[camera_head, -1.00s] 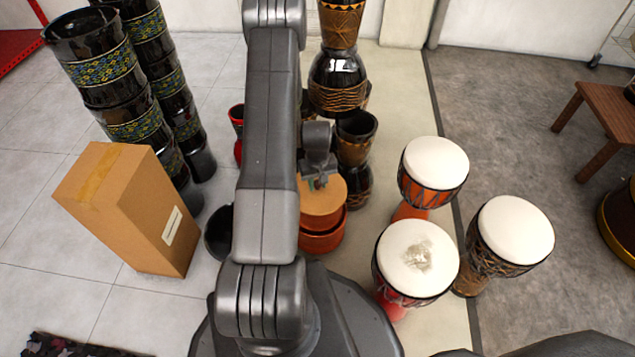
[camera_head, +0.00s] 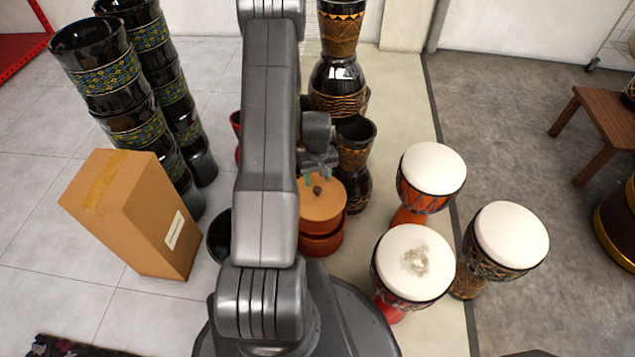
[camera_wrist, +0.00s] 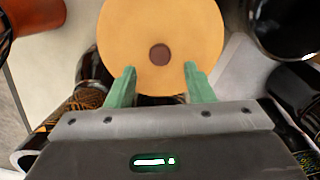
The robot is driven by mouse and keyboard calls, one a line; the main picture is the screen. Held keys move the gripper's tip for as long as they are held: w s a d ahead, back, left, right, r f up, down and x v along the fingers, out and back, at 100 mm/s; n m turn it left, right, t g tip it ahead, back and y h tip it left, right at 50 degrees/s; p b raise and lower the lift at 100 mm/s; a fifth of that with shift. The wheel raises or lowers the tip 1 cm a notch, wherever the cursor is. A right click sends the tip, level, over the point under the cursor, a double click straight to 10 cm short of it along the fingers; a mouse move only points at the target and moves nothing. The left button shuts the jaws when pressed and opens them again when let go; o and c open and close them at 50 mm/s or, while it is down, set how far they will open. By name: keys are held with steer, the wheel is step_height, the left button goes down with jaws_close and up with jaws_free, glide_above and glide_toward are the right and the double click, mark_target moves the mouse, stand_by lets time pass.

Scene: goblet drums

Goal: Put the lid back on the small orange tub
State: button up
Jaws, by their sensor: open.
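A round, flat, light-orange lid (camera_head: 320,207) with a small dark brown knob (camera_head: 316,190) lies on top of the red-orange tub (camera_head: 322,244). The tub's side shows below the lid, in two bands; my arm hides its left part. The lid (camera_wrist: 160,22) and knob (camera_wrist: 160,54) also show in the wrist view. My gripper (camera_head: 319,179) is open and empty, just behind the knob in the head view. In the wrist view the green fingertips (camera_wrist: 160,70) are spread wider than the knob, slightly below it in the picture. Whether they touch the lid is unclear.
Black-brown goblet drums (camera_head: 355,155) stand close behind the tub. Orange drums with white heads (camera_head: 433,168) stand to the right. A black bowl-like rim (camera_head: 218,240) is left of my arm, with a cardboard box (camera_head: 135,215) beyond.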

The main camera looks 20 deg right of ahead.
mark_target(317, 189)
step_height(317, 189, up, 7)
steer(key=p, duration=0.1)
steer(key=shift+p, duration=0.35)
steer(key=shift+f, duration=0.15)
step_height(317, 189, down, 13)
steer(key=b, duration=0.5)
steer(key=shift+f, duration=0.1)
steer(key=shift+r, duration=0.5)
